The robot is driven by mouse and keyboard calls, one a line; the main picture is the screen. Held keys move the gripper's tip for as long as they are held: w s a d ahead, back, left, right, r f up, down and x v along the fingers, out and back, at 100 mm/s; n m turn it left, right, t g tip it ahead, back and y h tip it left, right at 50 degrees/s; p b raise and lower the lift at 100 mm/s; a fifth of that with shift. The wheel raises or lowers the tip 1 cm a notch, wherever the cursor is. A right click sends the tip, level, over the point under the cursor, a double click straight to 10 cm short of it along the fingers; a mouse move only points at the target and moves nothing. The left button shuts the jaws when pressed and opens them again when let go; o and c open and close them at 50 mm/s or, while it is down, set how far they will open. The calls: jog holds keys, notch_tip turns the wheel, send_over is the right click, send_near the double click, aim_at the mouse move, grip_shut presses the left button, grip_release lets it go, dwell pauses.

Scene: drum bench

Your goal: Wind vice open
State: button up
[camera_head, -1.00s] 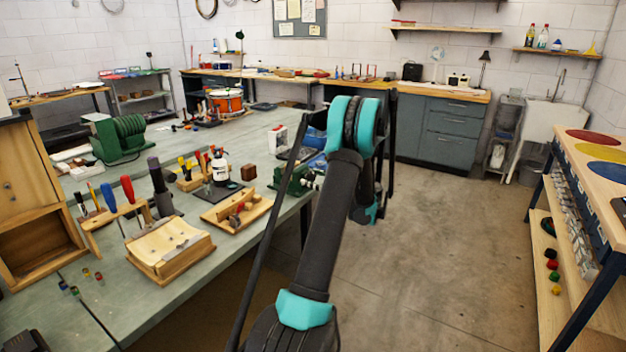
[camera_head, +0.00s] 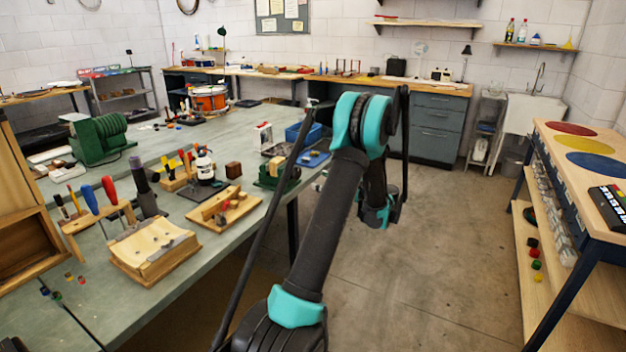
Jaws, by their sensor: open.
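A small green vice (camera_head: 272,174) stands at the right edge of the green-grey workbench, left of my arm. It is small in the picture, and I cannot tell how wide its jaws are apart. A small grey part shows to the right of the vice, close to my arm, and may be its handle. My upper arm and elbow stand in front of the area right of the vice. My forearm folds down behind the elbow, beyond the bench edge. My gripper is not visible, so its place relative to the vice cannot be seen.
A table with coloured discs (camera_head: 590,160) stands at right. The concrete floor between is clear.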

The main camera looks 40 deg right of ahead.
jog(key=shift+s+d, duration=0.2)
jog(key=shift+s, duration=0.25)
send_near(298, 173)
jog(key=x, duration=0.9)
jog(key=shift+d+f, duration=0.15)
dwell(0.4)
jog(key=shift+c, duration=0.6)
jog(key=c, duration=1)
jog(key=shift+c, duration=0.2)
